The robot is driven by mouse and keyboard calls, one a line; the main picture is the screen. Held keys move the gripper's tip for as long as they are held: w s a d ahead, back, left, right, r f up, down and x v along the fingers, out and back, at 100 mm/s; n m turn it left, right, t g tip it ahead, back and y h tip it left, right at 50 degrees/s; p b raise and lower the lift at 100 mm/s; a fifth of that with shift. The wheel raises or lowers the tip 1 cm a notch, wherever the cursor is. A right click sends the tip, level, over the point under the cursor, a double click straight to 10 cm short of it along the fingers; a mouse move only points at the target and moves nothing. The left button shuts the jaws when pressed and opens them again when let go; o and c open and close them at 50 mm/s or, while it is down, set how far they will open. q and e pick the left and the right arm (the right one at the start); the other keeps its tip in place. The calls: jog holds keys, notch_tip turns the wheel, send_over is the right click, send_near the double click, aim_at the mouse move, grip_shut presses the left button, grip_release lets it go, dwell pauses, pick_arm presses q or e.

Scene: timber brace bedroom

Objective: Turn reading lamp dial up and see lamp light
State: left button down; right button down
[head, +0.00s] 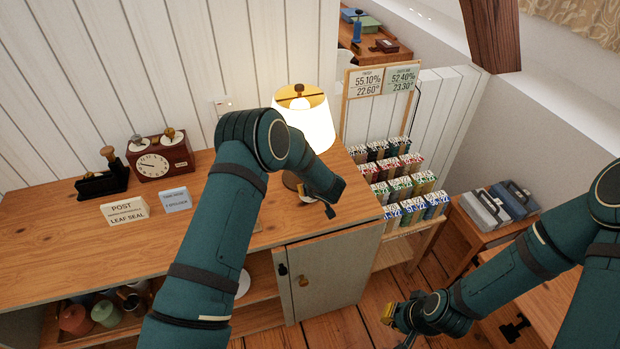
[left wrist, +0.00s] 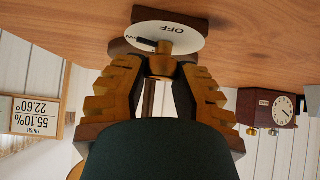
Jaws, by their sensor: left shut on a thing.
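The reading lamp (head: 310,118) stands at the right end of the wooden counter, and its cream shade glows brightly. In the left wrist view, which is upside down, a brass dial knob (left wrist: 164,63) sits on a round white plate (left wrist: 190,38) marked OFF. A dark pointer lies beside the knob, partly over other lettering that I cannot read. My left gripper (left wrist: 163,72) is shut on the knob, with one ridged finger on each side. In the head view my arm hides most of the lamp's base. My right gripper (head: 390,314) hangs low over the floor, away from the lamp.
A red clock (head: 152,165), a black stamp-like device (head: 103,183) and small signs (head: 125,210) stand left on the counter (head: 50,235). A rack of small boxes (head: 405,185) is right of the lamp. The cabinet door (head: 330,272) below is shut.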

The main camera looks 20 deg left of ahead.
pick_arm(q)
jog(key=shift+n+g+y+p, duration=0.5)
jog(key=shift+n+p, duration=0.15)
jog(key=shift+n, duration=0.45)
jog(key=shift+n+g+y, duration=0.3)
jog(key=shift+n+g, duration=0.1)
jog(key=shift+n, duration=0.2)
jog(key=shift+f+n+p, duration=0.1)
jog(key=shift+n+p, duration=0.2)
jog(key=c, duration=0.7)
grip_release()
jog(key=v, duration=1.2)
jog(key=shift+w+d, duration=0.1)
jog(key=shift+w, duration=0.05)
